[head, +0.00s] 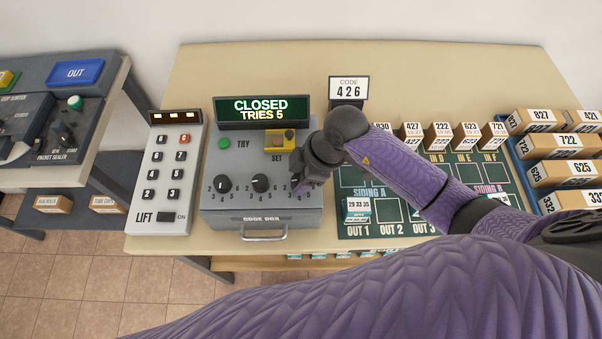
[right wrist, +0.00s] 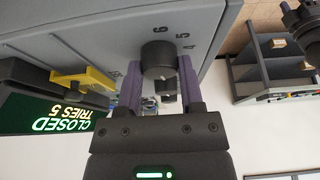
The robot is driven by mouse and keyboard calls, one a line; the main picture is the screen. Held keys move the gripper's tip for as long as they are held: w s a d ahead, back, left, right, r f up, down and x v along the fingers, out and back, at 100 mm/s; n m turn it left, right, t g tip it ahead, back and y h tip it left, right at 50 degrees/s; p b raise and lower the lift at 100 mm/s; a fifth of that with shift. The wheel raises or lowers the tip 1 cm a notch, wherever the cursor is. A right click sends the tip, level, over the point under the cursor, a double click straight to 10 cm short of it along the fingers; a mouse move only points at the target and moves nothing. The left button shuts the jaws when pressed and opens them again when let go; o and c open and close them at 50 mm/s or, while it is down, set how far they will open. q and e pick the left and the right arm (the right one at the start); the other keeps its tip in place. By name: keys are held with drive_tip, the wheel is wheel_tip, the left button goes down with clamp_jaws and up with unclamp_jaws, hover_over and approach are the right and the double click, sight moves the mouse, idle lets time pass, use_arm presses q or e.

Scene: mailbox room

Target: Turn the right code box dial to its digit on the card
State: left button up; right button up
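The grey code box (head: 262,215) stands on the table with a row of dials on its face. The left dial (head: 222,184) and the middle dial (head: 261,183) are in plain view. My right gripper (head: 301,184) covers the right dial in the head view. In the right wrist view the right dial (right wrist: 158,58) is a dark round knob, and the fingers of my right gripper (right wrist: 160,80) lie close against both its sides. Its pointer is hard to read. The card (head: 349,89) reads CODE 426. The display (head: 262,111) reads CLOSED, TRIES 5. My left gripper is out of view.
A green TRY button (head: 224,143) and a yellow SET switch cover (head: 277,140) sit above the dials. A keypad panel (head: 167,174) stands at left. A green sorting board (head: 385,215) and boxes lie at right. The table's back is clear.

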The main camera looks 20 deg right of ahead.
clamp_jaws()
